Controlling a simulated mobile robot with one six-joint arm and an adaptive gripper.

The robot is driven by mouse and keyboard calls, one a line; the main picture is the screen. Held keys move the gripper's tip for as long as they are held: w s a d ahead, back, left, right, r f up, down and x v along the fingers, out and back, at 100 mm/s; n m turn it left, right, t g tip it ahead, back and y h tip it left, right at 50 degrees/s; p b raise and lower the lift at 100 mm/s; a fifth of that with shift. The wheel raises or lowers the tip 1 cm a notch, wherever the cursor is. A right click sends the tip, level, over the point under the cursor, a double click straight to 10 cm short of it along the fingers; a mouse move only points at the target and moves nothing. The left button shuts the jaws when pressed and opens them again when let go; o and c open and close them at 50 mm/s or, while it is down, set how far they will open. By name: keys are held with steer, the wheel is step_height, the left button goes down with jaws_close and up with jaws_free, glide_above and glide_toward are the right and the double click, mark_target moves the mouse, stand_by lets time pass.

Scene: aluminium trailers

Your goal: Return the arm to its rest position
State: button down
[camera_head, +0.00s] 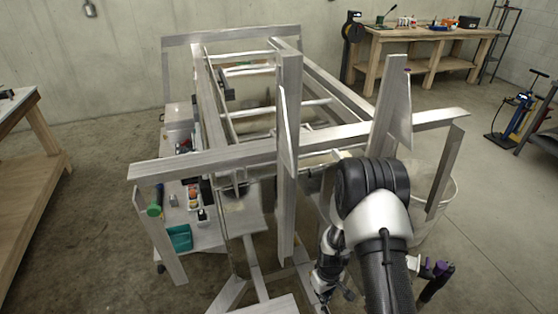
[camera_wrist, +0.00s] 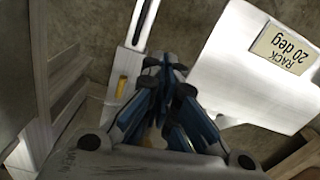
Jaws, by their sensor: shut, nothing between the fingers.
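My gripper (camera_wrist: 166,76) shows in the wrist view with its blue-and-black fingers drawn together and nothing between them. My arm (camera_head: 372,215) stands at the lower right of the head view, its black joint and silver elbow in front of the trailer frame. The arm's lower links hang down beside the frame's front; the fingertips are not clear there. In the wrist view, a pale metal panel (camera_wrist: 230,80) with an upside-down label reading "RACK 20 deg" (camera_wrist: 284,48) lies right of the fingers. A slotted metal bar (camera_wrist: 128,62) is just left of them.
The aluminium trailer frame (camera_head: 225,155) fills the middle, with upright posts close to my arm. A white bin (camera_head: 440,200) stands right of the arm. A low table (camera_head: 235,215) with tools is at left. A workbench (camera_head: 425,40) stands at the back; open floor lies at right.

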step_height(320, 180, up, 28)
steer(key=m+t, duration=0.2)
steer(key=s+r+m+t, duration=0.2)
steer(key=s+r+m, duration=0.1)
steer(key=s+r, duration=1.4)
steer(key=s, duration=0.4)
steer(key=shift+r+t, duration=0.15)
steer(key=shift+t, duration=0.15)
